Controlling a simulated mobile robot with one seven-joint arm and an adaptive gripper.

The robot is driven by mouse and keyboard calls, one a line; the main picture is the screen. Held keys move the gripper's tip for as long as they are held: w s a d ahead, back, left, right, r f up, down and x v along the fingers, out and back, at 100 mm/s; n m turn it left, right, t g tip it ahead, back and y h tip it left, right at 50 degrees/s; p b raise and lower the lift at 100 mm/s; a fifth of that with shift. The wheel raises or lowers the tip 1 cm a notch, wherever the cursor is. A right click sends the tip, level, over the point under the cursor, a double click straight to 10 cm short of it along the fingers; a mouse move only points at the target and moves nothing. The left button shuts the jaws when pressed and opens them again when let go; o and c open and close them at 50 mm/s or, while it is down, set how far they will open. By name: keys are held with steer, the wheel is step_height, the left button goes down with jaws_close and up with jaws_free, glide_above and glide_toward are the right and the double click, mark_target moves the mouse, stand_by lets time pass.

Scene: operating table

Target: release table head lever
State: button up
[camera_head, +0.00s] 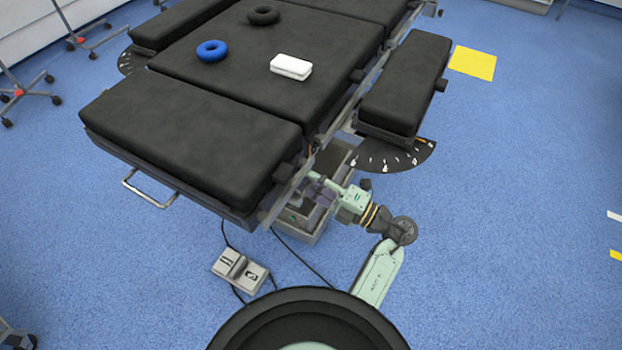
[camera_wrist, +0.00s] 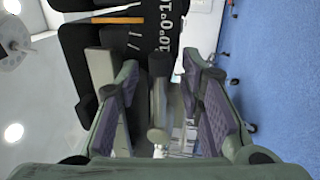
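The operating table's end section, a black padded panel (camera_head: 190,135), lies flat in the head view. My gripper (camera_head: 312,188) is beneath the table's near right edge, beside that section. In the wrist view, the two purple-padded fingers of my gripper (camera_wrist: 160,80) stand apart. A grey bar with a rounded end, seemingly the lever (camera_wrist: 156,136), shows between the fingers. Gaps seem to show on both sides of it, though contact deeper in is hard to judge. I cannot make out the lever in the head view, where the gripper and the table edge cover that spot.
A side arm board (camera_head: 405,85) with a dark scale plate (camera_head: 395,157) is just above and right of my arm. A foot pedal (camera_head: 240,270) and cables lie on the floor. A blue ring, a black ring and a white block rest on the table.

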jaws_close()
stand_by(0.4)
stand_by(0.4)
